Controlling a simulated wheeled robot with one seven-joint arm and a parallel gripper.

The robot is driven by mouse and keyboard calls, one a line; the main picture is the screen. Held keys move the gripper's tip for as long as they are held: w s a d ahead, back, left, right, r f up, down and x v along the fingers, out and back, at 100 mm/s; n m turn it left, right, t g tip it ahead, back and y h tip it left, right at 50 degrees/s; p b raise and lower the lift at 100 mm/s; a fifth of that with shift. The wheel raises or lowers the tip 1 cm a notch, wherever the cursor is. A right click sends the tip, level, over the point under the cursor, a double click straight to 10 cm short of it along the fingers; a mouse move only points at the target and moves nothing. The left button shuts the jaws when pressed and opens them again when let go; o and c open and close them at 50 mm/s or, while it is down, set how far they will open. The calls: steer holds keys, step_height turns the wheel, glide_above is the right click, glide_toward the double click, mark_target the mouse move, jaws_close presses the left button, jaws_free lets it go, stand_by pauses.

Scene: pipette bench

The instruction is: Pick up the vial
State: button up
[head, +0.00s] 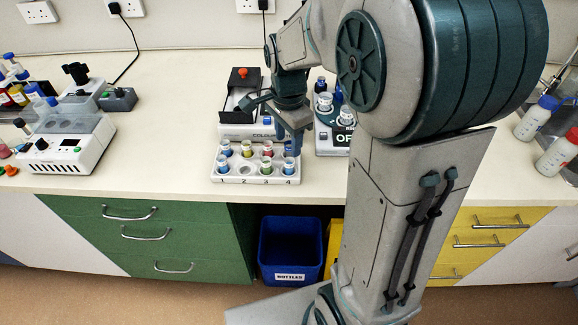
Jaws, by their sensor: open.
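A white rack (255,179) with numbered front positions stands near the bench's front edge. One front hole, second from left, looks empty. My gripper (294,143) points down over the rack's right end, close to the back right vial, which it partly hides. The jaws look open; I cannot tell whether they touch that vial.
A grey device with a dark open tray (242,92) stands behind the rack. A device with bottles (331,138) is close on its right. A white instrument (66,150) is at left; capped bottles (536,118) are at right. A blue bin (291,248) sits below.

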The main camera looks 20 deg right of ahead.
mark_target(290, 161)
steer(key=f, duration=0.7)
steer(key=shift+s+d+f+p, duration=0.1)
steer(key=shift+s+d+p, duration=0.05)
steer(key=shift+s+p, duration=0.2)
jaws_close()
